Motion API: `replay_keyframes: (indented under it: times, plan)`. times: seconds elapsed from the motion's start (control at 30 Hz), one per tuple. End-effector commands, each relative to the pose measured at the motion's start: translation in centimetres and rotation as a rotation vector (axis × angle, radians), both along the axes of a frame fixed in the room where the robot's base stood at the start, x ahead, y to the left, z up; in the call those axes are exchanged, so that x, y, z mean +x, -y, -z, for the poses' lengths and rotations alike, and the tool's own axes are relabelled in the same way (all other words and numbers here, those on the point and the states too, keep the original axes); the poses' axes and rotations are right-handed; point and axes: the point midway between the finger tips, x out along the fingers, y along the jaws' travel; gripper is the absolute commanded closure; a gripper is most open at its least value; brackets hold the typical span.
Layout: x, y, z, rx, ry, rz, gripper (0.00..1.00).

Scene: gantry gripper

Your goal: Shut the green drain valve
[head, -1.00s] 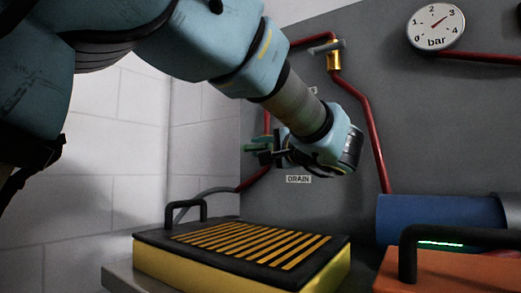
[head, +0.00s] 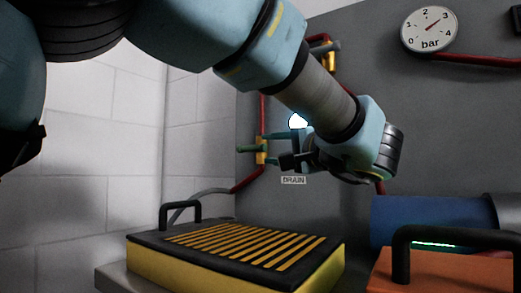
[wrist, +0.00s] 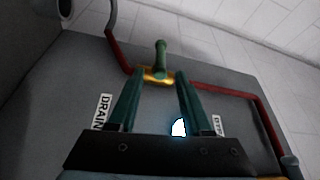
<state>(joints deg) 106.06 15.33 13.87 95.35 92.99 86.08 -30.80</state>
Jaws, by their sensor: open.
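The green drain valve has a brass body (head: 262,151) on a red pipe and a green lever (head: 247,149) pointing left in the head view, above the DRAIN label (head: 293,180). In the wrist view the brass body (wrist: 155,75) lies ahead, between the fingertips as pictured, with the green lever (wrist: 161,50) standing up, crosswise to the pipe. My gripper (head: 277,148) is open and empty, just right of the valve in the head view. In the wrist view my gripper (wrist: 160,76) shows both fingers apart; I cannot tell exact depth or contact.
Another brass valve (head: 329,62) sits higher on the red piping, partly behind my arm. A pressure gauge (head: 429,29) is at upper right. Below are a yellow-black slatted box (head: 165,265), a blue cylinder (head: 420,217) and an orange box (head: 440,272). A white glowing spot (head: 297,121) shows by my gripper.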

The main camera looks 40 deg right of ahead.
Motion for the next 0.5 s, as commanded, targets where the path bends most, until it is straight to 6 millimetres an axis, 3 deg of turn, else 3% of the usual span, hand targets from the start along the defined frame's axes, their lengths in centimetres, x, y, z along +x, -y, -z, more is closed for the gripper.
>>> replay_keyframes:
  times: [0.2,0.5]
  plan:
    - [-3.1,-0.4,0.3,0.0,-0.001,0.002,0.51]
    - [-3.8,-0.5,0.4,0.001,-0.001,0.0,0.51]
